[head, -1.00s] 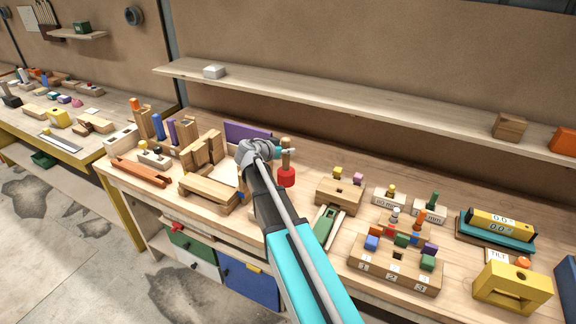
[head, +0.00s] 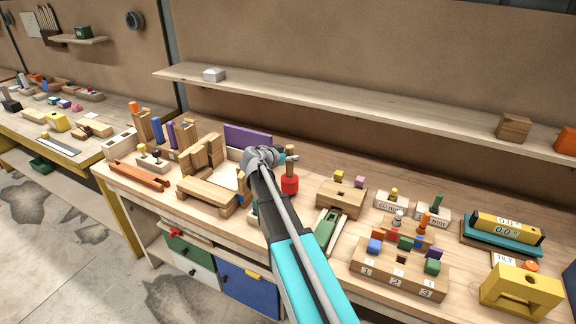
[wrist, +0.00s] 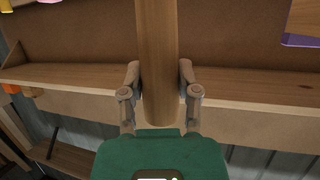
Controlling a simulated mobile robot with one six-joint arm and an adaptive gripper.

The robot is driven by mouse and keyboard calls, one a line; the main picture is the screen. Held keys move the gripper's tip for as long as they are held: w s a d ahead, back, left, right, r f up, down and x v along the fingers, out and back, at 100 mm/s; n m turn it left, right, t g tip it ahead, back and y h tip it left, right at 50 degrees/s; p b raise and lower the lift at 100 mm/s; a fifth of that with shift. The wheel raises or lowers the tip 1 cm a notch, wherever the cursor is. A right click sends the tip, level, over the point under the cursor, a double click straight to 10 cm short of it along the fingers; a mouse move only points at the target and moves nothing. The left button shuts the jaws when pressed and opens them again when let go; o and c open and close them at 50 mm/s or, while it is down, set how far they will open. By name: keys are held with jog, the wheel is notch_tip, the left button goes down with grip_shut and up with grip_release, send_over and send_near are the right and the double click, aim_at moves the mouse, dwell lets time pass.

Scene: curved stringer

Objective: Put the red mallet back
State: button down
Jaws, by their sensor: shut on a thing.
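The red mallet has a red cylindrical head (head: 290,184) at the bottom and a light wooden handle (head: 290,155) pointing up. It is upright over the middle of the workbench, left of a wooden block with a slot. My gripper (wrist: 158,78) is shut on the handle, with one finger on each side of it in the wrist view. In the head view my arm hides part of the bench left of the mallet. I cannot tell whether the head touches the bench top.
A wooden block (head: 341,193) with small cubes and a green tool (head: 328,229) are right of the mallet. A wooden stand (head: 203,160) and a purple panel (head: 247,138) are left. A long shelf (head: 350,105) runs behind. Some bench behind the mallet is clear.

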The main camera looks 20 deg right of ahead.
jog(key=shift+f+b, duration=0.8)
jog(key=shift+f, duration=0.35)
jog(key=shift+c, duration=1.7)
grip_release()
jog(key=shift+f, duration=0.1)
jog(key=shift+r, duration=0.25)
jog(key=p+v, duration=0.4)
jog(key=v, duration=0.8)
jog(key=shift+s+f, duration=0.1)
jog(key=shift+f, duration=0.05)
